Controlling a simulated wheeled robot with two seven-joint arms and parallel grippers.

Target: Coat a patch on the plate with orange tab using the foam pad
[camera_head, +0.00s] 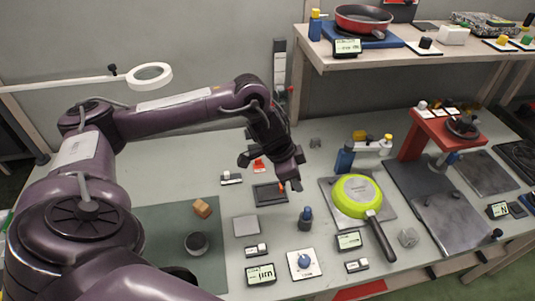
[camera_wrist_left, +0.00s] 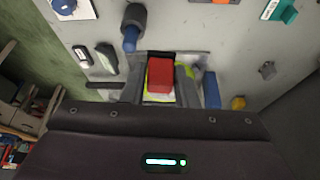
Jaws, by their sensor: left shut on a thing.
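My left gripper (camera_head: 284,182) reaches down over the dark framed plate (camera_head: 268,197) at mid-table. In the left wrist view its fingers (camera_wrist_left: 160,82) are shut on the foam pad (camera_wrist_left: 160,75), which shows as a red block. A small orange-red spot shows at the fingertips in the head view; I cannot tell whether it is the pad or a tab on the plate. Whether the pad touches the plate is hidden. My right gripper is not in view.
A lime-green pan (camera_head: 357,190) lies on a grey mat to the right. A dark blue-capped bottle (camera_head: 306,220) stands in front. A wooden block (camera_head: 202,207) and dark cup (camera_head: 196,243) are at left. A red stand (camera_head: 413,143) and grey plates (camera_head: 450,222) fill the right side.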

